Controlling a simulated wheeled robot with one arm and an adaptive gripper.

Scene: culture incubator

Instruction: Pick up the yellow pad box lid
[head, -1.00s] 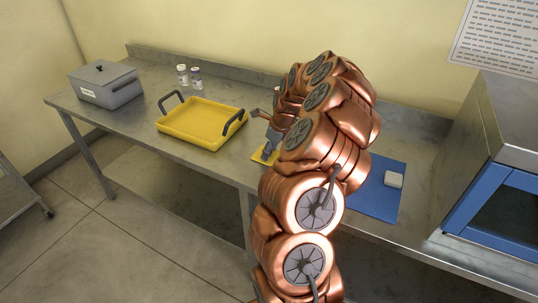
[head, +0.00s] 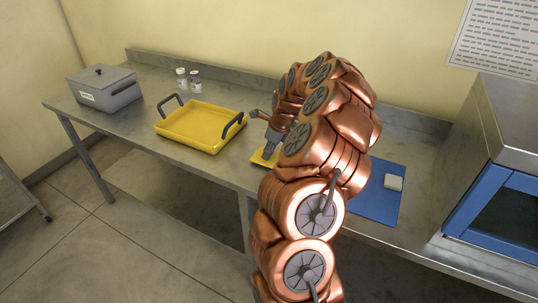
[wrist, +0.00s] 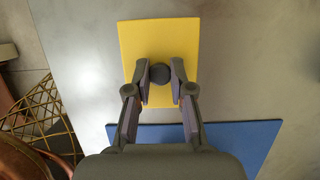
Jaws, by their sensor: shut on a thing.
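The yellow pad box lid (wrist: 160,38) is a flat yellow rectangle with a round dark knob (wrist: 160,73) in its middle. In the head view only part of the lid (head: 263,158) shows, left of my arm. My gripper (wrist: 160,82) is above the lid, with one finger on each side of the knob, shut on it. In the head view my gripper (head: 269,146) points down at the lid, partly hidden by my arm. I cannot tell whether the lid touches the table.
A yellow tray (head: 199,143) with dark handles stands left of the lid. A grey lidded box (head: 117,95) and two small bottles (head: 188,78) are farther left. A blue mat (head: 377,207) with a white block (head: 393,183) lies right, before a blue-framed incubator (head: 500,200).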

